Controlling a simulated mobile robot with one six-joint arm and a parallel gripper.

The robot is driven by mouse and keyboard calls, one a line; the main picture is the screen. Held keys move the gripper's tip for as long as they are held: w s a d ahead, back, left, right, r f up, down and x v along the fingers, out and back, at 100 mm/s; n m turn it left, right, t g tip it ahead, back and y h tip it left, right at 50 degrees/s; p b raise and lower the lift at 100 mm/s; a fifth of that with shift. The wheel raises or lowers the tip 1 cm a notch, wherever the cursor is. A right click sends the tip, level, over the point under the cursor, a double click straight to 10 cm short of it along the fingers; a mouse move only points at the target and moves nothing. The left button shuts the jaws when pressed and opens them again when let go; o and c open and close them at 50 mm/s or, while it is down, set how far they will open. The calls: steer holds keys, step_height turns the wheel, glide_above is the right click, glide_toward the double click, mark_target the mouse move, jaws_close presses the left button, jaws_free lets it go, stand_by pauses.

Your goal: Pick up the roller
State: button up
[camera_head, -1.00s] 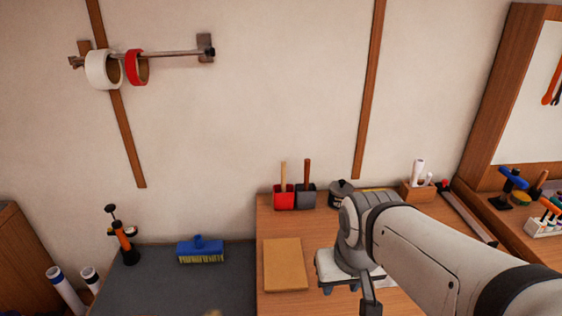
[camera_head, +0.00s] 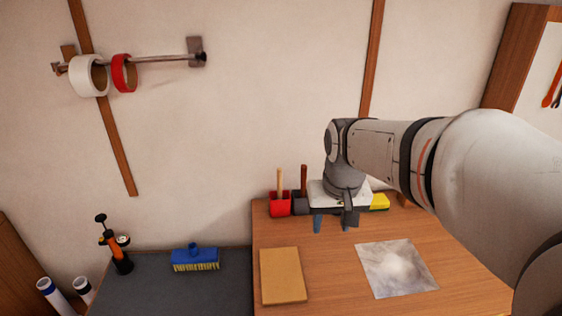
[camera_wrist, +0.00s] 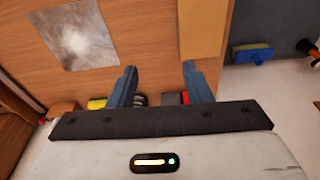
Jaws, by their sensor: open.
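I cannot single out the roller for sure. Two handled things stand at the back of the wooden bench: a red one (camera_head: 280,207) with a light handle and a dark grey one (camera_head: 300,204) with a brown handle. A yellow thing (camera_head: 380,202) lies to their right, partly hidden by my arm. My gripper (camera_head: 333,224) is open and empty above the bench, in front of this back row. In the wrist view my gripper's fingers (camera_wrist: 159,72) are spread, with the red, grey and dark things seen beyond them, partly hidden.
A tan board (camera_head: 283,276) and a grey patterned sheet (camera_head: 397,268) lie on the wooden bench (camera_head: 335,275). A blue brush (camera_head: 195,259) and an orange-black tool (camera_head: 120,258) stand on the dark surface at left. Tape rolls (camera_head: 88,75) hang on a wall rod.

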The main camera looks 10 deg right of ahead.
mark_target(306, 167)
steer(key=w+r+g+p, duration=0.1)
steer(key=w+r+p, duration=0.1)
steer(key=w, duration=1.5)
steer(key=shift+m+g, duration=0.5)
steer(key=shift+m, duration=0.4)
steer(key=w+f, duration=0.1)
steer(key=w, duration=0.3)
steer(key=w+f+p, duration=0.1)
steer(key=w+f, duration=0.1)
steer(key=w, duration=0.2)
steer(key=w+f+p, duration=0.1)
steer(key=w+f, duration=0.1)
steer(key=w, duration=0.3)
steer(key=shift+d+f, duration=0.15)
steer(key=shift+d, duration=0.05)
steer(key=f, duration=0.2)
steer(key=f+p, duration=0.1)
steer(key=f, duration=0.2)
steer(key=f+p, duration=0.1)
steer(key=f, duration=0.1)
steer(key=shift+w+a+f, duration=0.1)
steer(key=shift+a+f, duration=0.15)
steer(key=shift+c, duration=0.5)
jaws_close()
